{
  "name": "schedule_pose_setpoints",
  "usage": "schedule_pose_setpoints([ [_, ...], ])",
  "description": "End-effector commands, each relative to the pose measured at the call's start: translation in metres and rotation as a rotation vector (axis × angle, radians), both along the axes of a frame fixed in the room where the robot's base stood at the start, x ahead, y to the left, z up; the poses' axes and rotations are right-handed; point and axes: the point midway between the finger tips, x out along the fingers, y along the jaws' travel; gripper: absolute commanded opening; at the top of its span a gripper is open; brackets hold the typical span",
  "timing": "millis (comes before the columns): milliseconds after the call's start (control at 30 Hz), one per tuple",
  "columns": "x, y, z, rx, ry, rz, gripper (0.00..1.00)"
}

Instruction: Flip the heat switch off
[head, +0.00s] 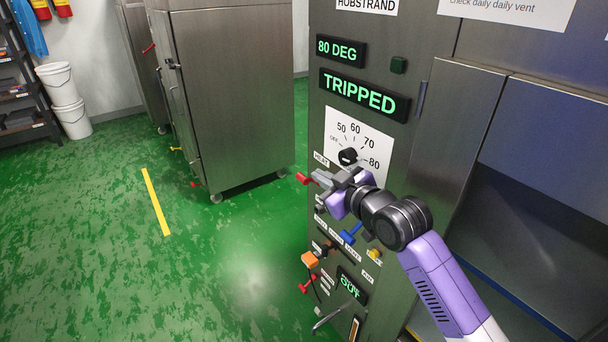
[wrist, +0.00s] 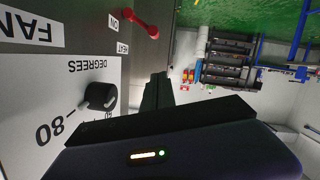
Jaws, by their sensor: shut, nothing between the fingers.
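The heat switch is a red lever (head: 304,178) at the left edge of the steel panel, below the HEAT label (head: 321,159). In the wrist view the red lever (wrist: 140,23) sticks out from the panel beside the ON and HEAT labels. My gripper (head: 319,178) is shut and empty, just right of the lever in the head view. In the wrist view its dark fingers (wrist: 156,88) point toward the lever, with a visible gap to it. The lever's base is partly hidden by the gripper in the head view.
A black dial (head: 347,156) is just above my gripper, pointing near 80; displays read 80 DEG (head: 341,50) and TRIPPED (head: 365,95). Green floor lies open to the left.

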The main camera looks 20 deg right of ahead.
Motion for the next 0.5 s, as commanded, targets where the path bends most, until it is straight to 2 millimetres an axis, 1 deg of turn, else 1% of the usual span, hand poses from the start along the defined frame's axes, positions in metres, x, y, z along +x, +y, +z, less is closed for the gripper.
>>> schedule_pose_setpoints([
  [300, 0.003, 0.001, 0.000, 0.002, -0.002, 0.000, 0.00],
  [367, 0.008, 0.002, -0.001, 0.000, -0.001, 0.000, 0.00],
  [500, 0.026, 0.007, -0.005, -0.002, -0.001, 0.001, 0.00],
])
